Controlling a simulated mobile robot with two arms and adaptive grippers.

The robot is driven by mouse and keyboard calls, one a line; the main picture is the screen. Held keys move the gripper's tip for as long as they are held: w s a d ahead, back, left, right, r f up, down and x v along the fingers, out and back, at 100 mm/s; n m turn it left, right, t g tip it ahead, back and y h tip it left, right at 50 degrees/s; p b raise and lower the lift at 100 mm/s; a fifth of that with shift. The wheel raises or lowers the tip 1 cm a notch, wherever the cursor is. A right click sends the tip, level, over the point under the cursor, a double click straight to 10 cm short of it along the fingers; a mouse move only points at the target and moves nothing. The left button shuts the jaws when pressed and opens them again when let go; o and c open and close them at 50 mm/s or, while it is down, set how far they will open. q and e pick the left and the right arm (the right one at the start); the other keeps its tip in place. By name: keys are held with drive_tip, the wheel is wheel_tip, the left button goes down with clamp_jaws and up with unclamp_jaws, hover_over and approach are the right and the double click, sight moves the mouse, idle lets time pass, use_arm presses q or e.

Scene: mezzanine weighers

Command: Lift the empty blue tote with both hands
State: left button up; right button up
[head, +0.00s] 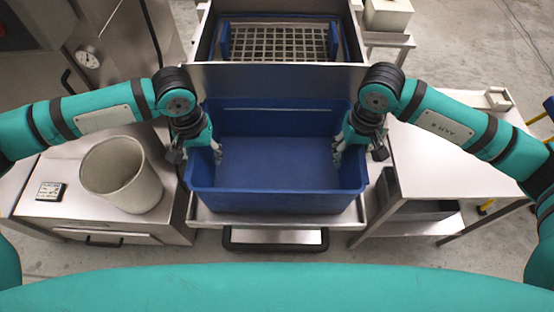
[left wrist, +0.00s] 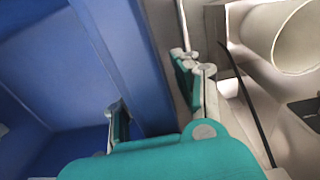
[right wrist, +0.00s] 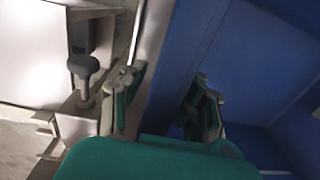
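The blue tote (head: 275,190) sits upright on a metal stand in the middle of the head view, and its inside looks empty. My left gripper (head: 198,152) is at its left wall, one finger inside and one outside. In the left wrist view the blue rim (left wrist: 125,50) runs between the spread fingers, with a gap at the outer one. My right gripper (head: 356,152) straddles the right wall the same way. In the right wrist view its fingers stand apart either side of the rim (right wrist: 178,70). Finger contact with the walls cannot be made out.
A metal bin with a grid (head: 280,42) is directly behind the tote. A whitish bucket (head: 122,175) and small display (head: 50,191) stand on the left cabinet. A steel table (head: 450,165) is at right. The stand's metal lip (head: 280,218) shows in front.

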use_arm(q)
clamp_jaws()
use_arm(e)
clamp_jaws()
use_arm(q)
drive_tip(key=shift+r, duration=0.1)
use_arm(e)
drive_tip(key=shift+r, duration=0.1)
